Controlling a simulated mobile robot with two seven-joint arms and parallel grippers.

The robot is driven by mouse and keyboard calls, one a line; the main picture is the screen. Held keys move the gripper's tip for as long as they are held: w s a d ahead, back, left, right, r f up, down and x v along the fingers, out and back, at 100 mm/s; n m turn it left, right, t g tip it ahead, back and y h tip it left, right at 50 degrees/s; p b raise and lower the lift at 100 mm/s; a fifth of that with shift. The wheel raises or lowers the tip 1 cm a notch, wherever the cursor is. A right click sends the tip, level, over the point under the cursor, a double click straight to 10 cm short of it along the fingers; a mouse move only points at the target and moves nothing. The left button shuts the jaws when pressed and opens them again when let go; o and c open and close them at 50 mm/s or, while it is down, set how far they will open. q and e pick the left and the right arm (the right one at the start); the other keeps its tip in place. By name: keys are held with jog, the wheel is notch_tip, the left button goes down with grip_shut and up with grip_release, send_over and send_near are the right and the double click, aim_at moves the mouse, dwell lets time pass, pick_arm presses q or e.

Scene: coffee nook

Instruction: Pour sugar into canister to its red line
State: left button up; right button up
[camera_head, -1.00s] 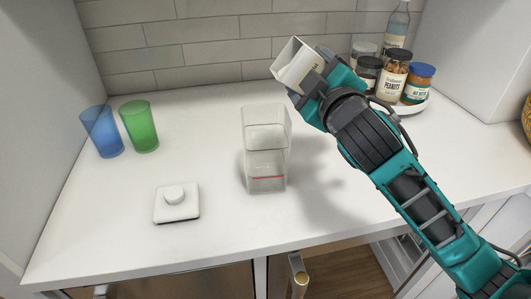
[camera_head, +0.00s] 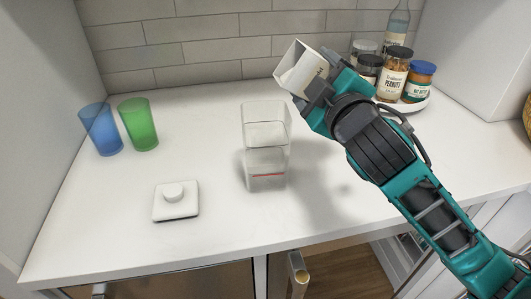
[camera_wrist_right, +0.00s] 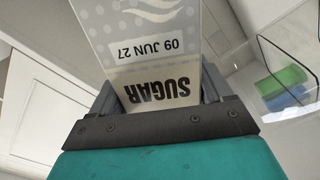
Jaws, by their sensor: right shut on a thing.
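The clear, square canister (camera_head: 280,125) stands upright and open in the middle of the counter. A short red line shows low on its wall. Whitish content shows in its lower part, but I cannot tell its exact level. My right gripper (camera_head: 312,92) is shut on the white sugar carton (camera_head: 297,66), holding it tilted, its open end up and to the left, above and behind the canister. In the right wrist view the carton's SUGAR label (camera_wrist_right: 160,88) appears upside down between the fingers, and the canister's clear edge (camera_wrist_right: 262,50) shows at right. My left gripper is out of view.
A white lid with a knob (camera_head: 175,203) lies at the front left. A blue cup (camera_head: 101,130) and a green cup (camera_head: 139,125) stand at the left. Jars (camera_head: 393,75) and a bottle share a round tray at the back right. The counter between cups and canister is clear.

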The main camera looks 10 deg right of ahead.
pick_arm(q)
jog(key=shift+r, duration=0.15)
pick_arm(e)
jog(key=shift+w+r, duration=0.1)
jog(key=shift+w, duration=0.1)
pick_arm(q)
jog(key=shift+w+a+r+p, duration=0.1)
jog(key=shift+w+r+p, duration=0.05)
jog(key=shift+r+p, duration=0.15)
pick_arm(e)
jog(key=shift+w, duration=0.8)
jog(key=shift+s, duration=0.5)
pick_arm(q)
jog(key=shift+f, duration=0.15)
pick_arm(e)
jog(key=shift+s+f+n+b, duration=0.25)
jog(key=shift+s+n+b, duration=0.1)
jog(key=shift+b, duration=0.1)
jog(key=shift+s, duration=0.1)
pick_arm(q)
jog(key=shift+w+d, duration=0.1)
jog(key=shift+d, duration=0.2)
pick_arm(e)
jog(key=shift+w, duration=0.2)
